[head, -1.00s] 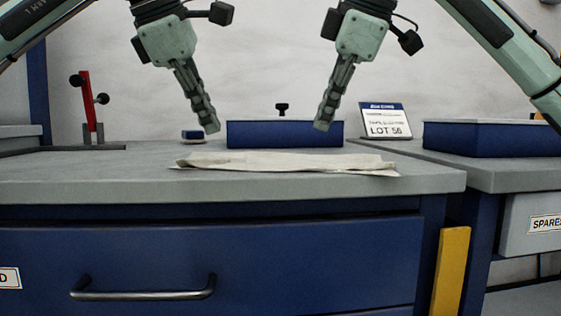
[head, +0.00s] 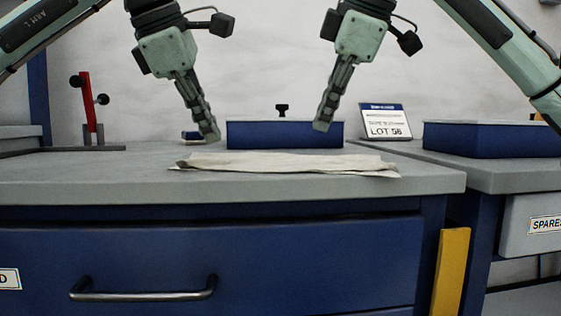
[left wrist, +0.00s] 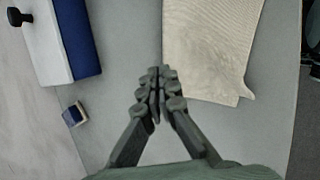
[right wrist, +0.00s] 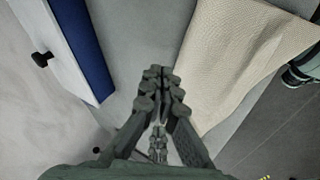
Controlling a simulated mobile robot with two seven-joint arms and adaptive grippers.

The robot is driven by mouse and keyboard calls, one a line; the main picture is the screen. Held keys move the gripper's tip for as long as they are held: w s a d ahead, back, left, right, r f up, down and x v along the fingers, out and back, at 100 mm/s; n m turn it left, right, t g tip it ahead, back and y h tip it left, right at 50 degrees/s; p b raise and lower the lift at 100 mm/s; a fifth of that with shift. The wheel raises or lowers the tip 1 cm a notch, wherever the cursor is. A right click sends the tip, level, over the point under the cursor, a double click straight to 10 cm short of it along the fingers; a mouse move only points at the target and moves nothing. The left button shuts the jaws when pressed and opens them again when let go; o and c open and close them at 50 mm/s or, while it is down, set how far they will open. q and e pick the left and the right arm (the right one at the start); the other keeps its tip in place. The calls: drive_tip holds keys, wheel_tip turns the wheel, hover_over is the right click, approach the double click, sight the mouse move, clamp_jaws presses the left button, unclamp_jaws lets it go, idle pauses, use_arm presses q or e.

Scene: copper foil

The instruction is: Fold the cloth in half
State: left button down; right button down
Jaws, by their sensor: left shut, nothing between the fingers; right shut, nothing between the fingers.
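A cream cloth (head: 285,163) lies flat on the grey bench top near its front edge; a thin part sticks out at its right end. It also shows in the left wrist view (left wrist: 210,45) and the right wrist view (right wrist: 245,60). My left gripper (head: 211,136) is shut and empty, above the bench near the cloth's left end. In the left wrist view its fingertips (left wrist: 157,72) are beside the cloth. My right gripper (head: 322,126) is shut and empty, above the bench toward the cloth's right part. In the right wrist view its fingertips (right wrist: 158,75) are beside the cloth's edge.
A blue box (head: 285,135) with a black knob stands behind the cloth, with a small blue-and-white block (head: 190,135) to its left. A LOT 56 sign (head: 386,121) and a blue tray (head: 490,138) are at right. A red stand (head: 91,105) is at far left.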

drive_tip(key=shift+f, duration=0.1)
drive_tip(key=shift+f, duration=0.3)
